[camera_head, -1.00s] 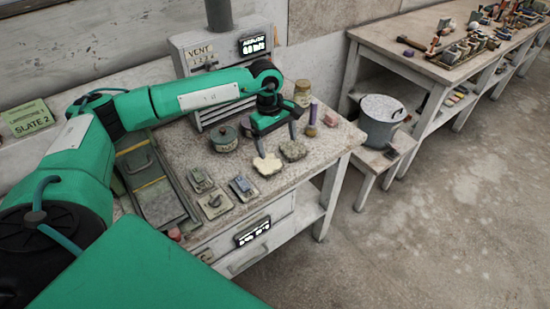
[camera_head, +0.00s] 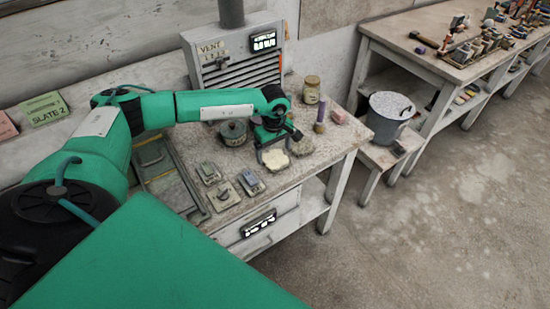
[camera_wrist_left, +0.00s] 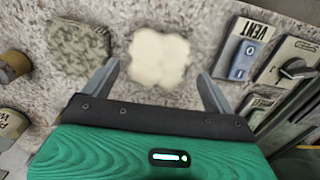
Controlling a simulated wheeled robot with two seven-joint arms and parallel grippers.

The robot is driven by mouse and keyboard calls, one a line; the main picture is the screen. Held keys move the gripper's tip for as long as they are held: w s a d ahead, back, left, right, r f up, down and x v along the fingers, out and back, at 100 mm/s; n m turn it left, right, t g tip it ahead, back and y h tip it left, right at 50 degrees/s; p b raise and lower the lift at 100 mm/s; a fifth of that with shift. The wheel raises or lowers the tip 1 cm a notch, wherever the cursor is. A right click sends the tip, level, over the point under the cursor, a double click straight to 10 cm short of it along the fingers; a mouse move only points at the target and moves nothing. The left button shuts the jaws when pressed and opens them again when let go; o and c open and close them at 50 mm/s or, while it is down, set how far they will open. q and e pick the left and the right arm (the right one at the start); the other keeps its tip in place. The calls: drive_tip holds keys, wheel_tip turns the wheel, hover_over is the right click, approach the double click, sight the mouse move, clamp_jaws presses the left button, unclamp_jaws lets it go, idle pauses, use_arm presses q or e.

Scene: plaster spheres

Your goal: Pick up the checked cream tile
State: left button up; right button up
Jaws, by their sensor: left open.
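A cream tile (camera_head: 274,160) with a wavy edge lies on the speckled bench top, and it also shows in the left wrist view (camera_wrist_left: 158,57). Its face looks plain cream; I cannot make out checks on it. A grey-olive tile (camera_head: 302,147) with a mottled, check-like face lies just to its right in the head view, and left of it in the wrist view (camera_wrist_left: 78,47). My left gripper (camera_wrist_left: 158,74) is open and empty, its fingers pointing down on either side of the cream tile, apart from it. My right gripper is not in view.
Small switch boxes (camera_head: 251,181) stand left of the tiles. A lidded pot (camera_head: 233,132) stands behind, with a jar (camera_head: 311,90), a purple cylinder (camera_head: 320,120) and a pink block (camera_head: 337,116) to the right. The vent unit (camera_head: 235,62) stands at the back.

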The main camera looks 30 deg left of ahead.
sight(275, 159)
use_arm(q)
drive_tip(key=shift+w+d+f+p, duration=0.15)
drive_tip(key=shift+f+p, duration=0.2)
drive_tip(key=shift+f, duration=1.2)
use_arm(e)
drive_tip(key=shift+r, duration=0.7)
use_arm(q)
drive_tip(key=shift+c, duration=0.4)
drive_tip(key=c, duration=1.1)
drive_tip(key=shift+r, duration=0.2)
drive_tip(key=shift+c, duration=0.2)
